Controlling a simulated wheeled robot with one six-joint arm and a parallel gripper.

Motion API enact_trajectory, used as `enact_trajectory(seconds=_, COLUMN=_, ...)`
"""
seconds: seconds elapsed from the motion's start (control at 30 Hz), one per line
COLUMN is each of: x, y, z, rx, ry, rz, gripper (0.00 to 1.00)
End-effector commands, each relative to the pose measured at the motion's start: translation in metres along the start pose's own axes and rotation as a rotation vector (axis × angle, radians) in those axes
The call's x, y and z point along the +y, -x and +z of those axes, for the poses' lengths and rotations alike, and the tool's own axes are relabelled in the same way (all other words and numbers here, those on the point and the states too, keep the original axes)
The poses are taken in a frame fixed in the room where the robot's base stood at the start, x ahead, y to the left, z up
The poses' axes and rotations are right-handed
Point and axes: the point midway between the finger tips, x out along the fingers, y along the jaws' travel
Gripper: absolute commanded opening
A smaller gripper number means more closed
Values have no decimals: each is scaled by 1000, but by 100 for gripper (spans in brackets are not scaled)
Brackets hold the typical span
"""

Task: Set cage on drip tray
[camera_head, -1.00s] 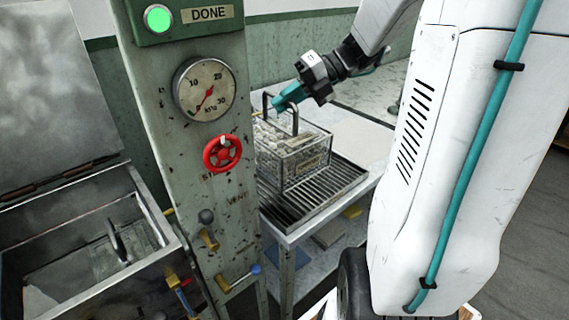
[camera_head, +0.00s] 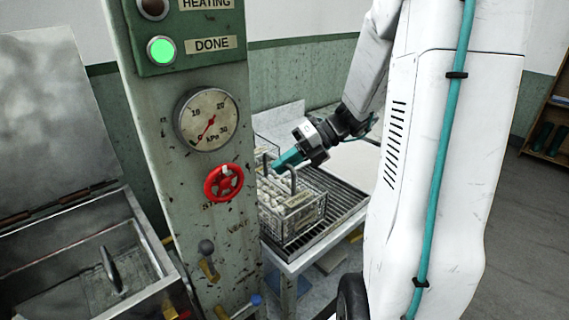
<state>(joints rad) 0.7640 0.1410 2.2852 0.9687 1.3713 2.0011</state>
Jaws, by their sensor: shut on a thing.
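The cage (camera_head: 305,217) is a wire basket filled with pale cocoons, with a dark hoop handle on top. It sits over the left part of the drip tray (camera_head: 343,207), a ribbed metal rack on a table behind the green post. I cannot tell whether its base rests fully on the ribs. My gripper (camera_head: 281,163), with teal fingers, is shut on the cage's handle from above. The post hides the left side of the cage and part of the tray.
The green post carries a gauge (camera_head: 207,120), a red valve wheel (camera_head: 224,182) and a lit green DONE lamp (camera_head: 161,50). An open metal basin (camera_head: 85,262) stands at the left. A pale bare table surface (camera_head: 355,160) lies behind the tray. Shelves stand at the far right.

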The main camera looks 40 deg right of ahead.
Motion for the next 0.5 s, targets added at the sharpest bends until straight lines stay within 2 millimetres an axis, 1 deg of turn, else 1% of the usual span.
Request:
enact_trajectory(seconds=0.2, x=-1, y=-1, z=0, rx=-1, ry=0, rz=1, gripper=0)
enact_trajectory(seconds=0.23, x=-2, y=-1, z=0, rx=0, ry=0, rz=0, gripper=14)
enact_trajectory(seconds=0.27, x=-1, y=-1, z=0, rx=0, ry=0, rz=0, gripper=22)
enact_trajectory(seconds=0.3, x=-1, y=-1, z=0, rx=0, ry=0, rz=0, gripper=33)
enact_trajectory(seconds=0.5, x=-1, y=-1, z=0, rx=0, ry=0, rz=0, gripper=33)
